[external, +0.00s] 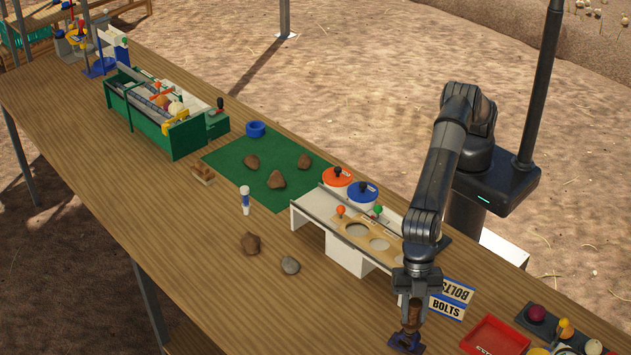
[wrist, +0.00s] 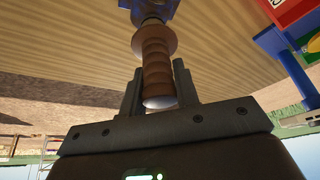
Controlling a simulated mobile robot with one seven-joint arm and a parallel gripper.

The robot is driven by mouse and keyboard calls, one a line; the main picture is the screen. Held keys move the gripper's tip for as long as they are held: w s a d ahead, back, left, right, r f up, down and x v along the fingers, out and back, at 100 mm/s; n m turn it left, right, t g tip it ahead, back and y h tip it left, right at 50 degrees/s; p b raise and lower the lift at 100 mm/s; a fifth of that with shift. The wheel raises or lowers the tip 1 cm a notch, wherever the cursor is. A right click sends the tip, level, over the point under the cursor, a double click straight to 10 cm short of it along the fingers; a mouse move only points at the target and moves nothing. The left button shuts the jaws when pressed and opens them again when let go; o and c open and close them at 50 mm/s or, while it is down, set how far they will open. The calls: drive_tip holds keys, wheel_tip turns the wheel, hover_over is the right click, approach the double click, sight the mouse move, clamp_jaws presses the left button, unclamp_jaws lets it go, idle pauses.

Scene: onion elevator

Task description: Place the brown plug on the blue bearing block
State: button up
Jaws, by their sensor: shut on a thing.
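The brown plug (wrist: 155,60) is a ribbed brown piece with a wide flange and a pale rounded end. It stands between the two fingers of my gripper (wrist: 158,82), which is shut on it. In the external view my gripper (external: 413,303) points down at the table's near edge, with the plug (external: 412,318) below it. The blue bearing block (external: 406,343) lies directly under the plug. In the wrist view the block (wrist: 152,9) shows at the plug's far end, partly cut off. I cannot tell whether plug and block are fully seated or only touching.
A red tray (external: 495,337) is further right. A white stand with a holed board (external: 368,238) is behind to the left. Stones lie on the table and green mat (external: 232,155).

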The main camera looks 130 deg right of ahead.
drive_tip(key=o, duration=1)
drive_tip(key=shift+f, duration=0.15)
drive_tip(key=shift+o, duration=0.2)
drive_tip(key=v, duration=1.2)
drive_tip(key=s+d+r+m+t+h, duration=0.1)
drive_tip(key=s+d+r+m, duration=0.1)
drive_tip(key=s+d+r, duration=0.65)
drive_tip(key=s+d+r+m+t+h, duration=0.15)
drive_tip(key=s+d+r, duration=0.35)
drive_tip(key=s+d, duration=0.6)
drive_tip(key=s+d+f+m, duration=0.1)
drive_tip(key=s+d+f, duration=0.1)
drive_tip(key=s, duration=0.7)
drive_tip(key=s+d+f+m, duration=0.2)
drive_tip(key=s+d+f, duration=0.1)
drive_tip(key=s, duration=0.6)
drive_tip(key=s+d+f+m, duration=0.2)
drive_tip(key=s+d, duration=0.3)
drive_tip(key=s, duration=0.4)
drive_tip(key=shift+s+f+h, duration=0.2)
drive_tip(key=shift+s+h, duration=0.15)
drive_tip(key=shift+d+m, duration=0.1)
drive_tip(key=shift+m, duration=0.15)
